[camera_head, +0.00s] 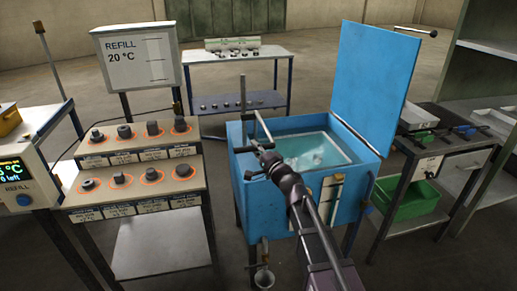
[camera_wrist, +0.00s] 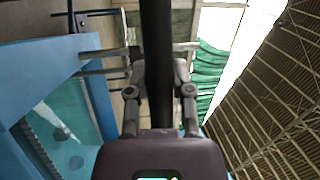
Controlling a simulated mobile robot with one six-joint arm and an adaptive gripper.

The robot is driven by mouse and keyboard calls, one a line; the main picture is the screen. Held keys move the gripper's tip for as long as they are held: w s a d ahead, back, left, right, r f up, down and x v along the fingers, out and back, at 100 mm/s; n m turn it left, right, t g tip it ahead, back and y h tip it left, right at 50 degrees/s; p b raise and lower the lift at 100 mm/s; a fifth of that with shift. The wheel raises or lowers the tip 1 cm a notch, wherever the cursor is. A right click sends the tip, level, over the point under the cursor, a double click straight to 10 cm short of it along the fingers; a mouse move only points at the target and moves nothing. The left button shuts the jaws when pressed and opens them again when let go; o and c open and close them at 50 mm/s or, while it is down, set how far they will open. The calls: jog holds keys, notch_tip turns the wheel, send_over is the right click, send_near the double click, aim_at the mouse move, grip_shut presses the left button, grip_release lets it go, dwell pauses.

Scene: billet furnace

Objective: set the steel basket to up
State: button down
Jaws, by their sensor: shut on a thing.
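The blue tank (camera_head: 262,200) stands in the middle with its lid (camera_head: 374,75) open. Water (camera_head: 312,150) fills it. The steel basket is hard to make out; a pale shape (camera_head: 306,161) shows under the water in the head view. An upright post (camera_head: 243,100) stands at the tank's left, with a thin rod (camera_head: 263,127) slanting near it. My gripper (camera_head: 268,157) is at the tank's front left, above the rim. In the wrist view, my gripper (camera_wrist: 158,78) is shut on a dark bar (camera_wrist: 156,35). The bar's link to the basket is not clear.
A bench with a green bin (camera_head: 412,201) is at right. A low table (camera_head: 236,98) is behind.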

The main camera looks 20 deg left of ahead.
notch_tip(320, 180, up, 10)
jog(key=p, duration=0.9)
jog(key=shift+a, duration=0.15)
jog(key=shift+w+r, duration=0.1)
jog(key=shift+c, duration=2.4)
grip_release()
jog(key=shift+r, duration=0.1)
jog(key=shift+s, duration=0.2)
